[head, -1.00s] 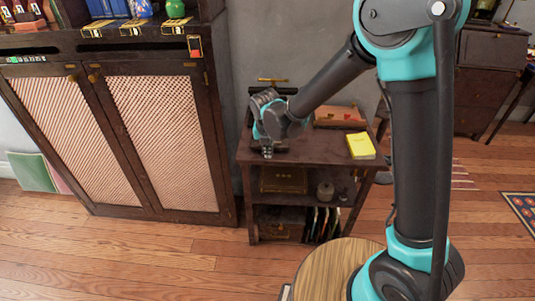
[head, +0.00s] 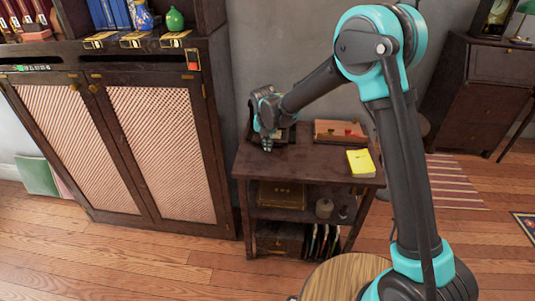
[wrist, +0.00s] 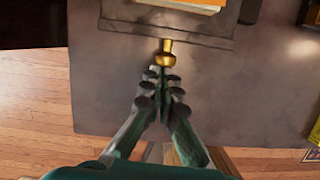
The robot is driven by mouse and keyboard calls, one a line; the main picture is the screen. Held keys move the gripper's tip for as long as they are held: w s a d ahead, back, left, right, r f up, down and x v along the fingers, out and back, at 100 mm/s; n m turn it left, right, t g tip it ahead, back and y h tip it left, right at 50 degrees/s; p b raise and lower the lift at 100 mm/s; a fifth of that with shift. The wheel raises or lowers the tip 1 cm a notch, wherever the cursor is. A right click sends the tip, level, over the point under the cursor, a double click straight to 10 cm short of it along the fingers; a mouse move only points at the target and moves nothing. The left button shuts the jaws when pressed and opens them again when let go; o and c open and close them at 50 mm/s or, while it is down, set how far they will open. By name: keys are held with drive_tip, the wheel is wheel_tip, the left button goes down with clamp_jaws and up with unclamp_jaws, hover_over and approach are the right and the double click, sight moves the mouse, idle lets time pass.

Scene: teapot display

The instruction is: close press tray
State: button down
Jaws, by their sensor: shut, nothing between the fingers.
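The press stands at the back left of the small dark table (head: 300,165), mostly hidden behind my arm in the head view. In the wrist view its dark grey tray (wrist: 205,36) shows at the top, with a brass knob (wrist: 165,52) on its front edge. An orange and white item (wrist: 190,4) lies beyond the tray's front strip, cut off by the picture edge. My gripper (wrist: 162,75) is shut and empty, its fingertips right at the knob; I cannot tell whether they touch. In the head view my gripper (head: 267,146) points down over the table's back left.
A yellow book (head: 360,162) and a reddish-brown box (head: 340,131) sit on the table's right side. A tall cabinet (head: 165,150) stands close on the left, a grey wall behind. The table's front middle is clear. A round wooden stool top (head: 340,277) is in front.

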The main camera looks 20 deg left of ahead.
drive_tip(key=shift+w+a, duration=0.15)
drive_tip(key=shift+w, duration=0.5)
drive_tip(key=shift+w+a, duration=0.15)
drive_tip(key=shift+w, duration=0.5)
drive_tip(key=shift+r, duration=0.1)
